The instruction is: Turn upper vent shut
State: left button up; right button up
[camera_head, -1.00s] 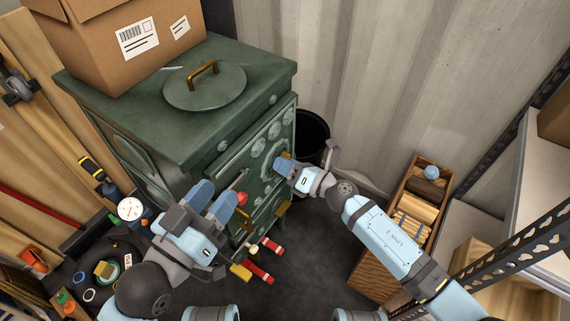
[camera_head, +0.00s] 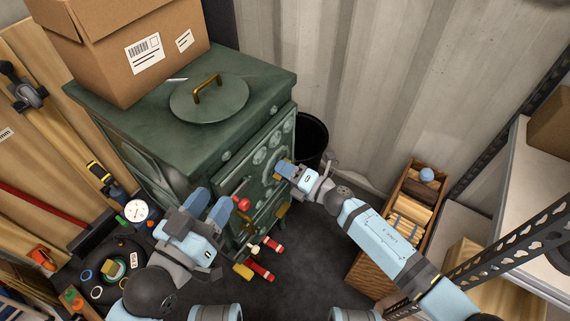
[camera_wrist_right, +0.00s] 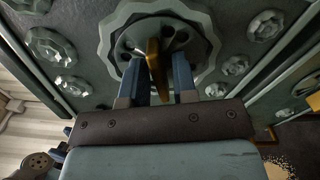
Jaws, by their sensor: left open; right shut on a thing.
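The green stove (camera_head: 150,150) stands in the middle of the head view, its front facing right and down. The upper vent (camera_wrist_right: 112,35) is a grey scalloped wheel with dark holes in the right wrist view, with a brass tab (camera_wrist_right: 153,55) at its middle. My right gripper (camera_head: 286,169) is at the stove front, its blue fingers shut around the brass tab in the wrist view (camera_wrist_right: 165,75). In the head view the gripper partly hides the vent. My left gripper (camera_head: 211,200) is open and empty near the stove's front left corner, beside a red knob (camera_head: 244,204).
A cardboard box (camera_head: 120,60) and a brass-handled lid (camera_head: 209,99) sit on the stove. Red-ended items (camera_head: 262,270) lie on the floor below. A wood crate (camera_head: 375,270) and shelving (camera_head: 490,250) stand right.

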jog(key=m+p, duration=0.2)
jog(key=shift+r+m, duration=0.1)
jog(key=shift+m, duration=0.3)
pick_arm(q)
notch_tip(320, 180, down, 6)
jog(key=s+a+g+y, duration=0.1)
jog(key=a+g+y, duration=0.1)
jog(key=g, duration=0.1)
jog(key=shift+a+p, duration=0.25)
jog(key=shift+p, duration=0.1)
pick_arm(e)
jog(key=shift+m, duration=0.6)
jog(key=o, duration=0.6)
pick_arm(q)
jog(key=f, duration=0.1)
jog(key=s+a+f+g+y+p, duration=0.1)
jog(key=p, duration=0.1)
jog(key=shift+s+a+f+g, duration=0.25)
jog(key=shift+a+f+g, duration=0.05)
jog(key=shift+a+f, duration=0.1)
pick_arm(e)
jog(key=v, duration=1.3)
jog(key=shift+s+d, duration=0.25)
jog(key=shift+d, duration=0.1)
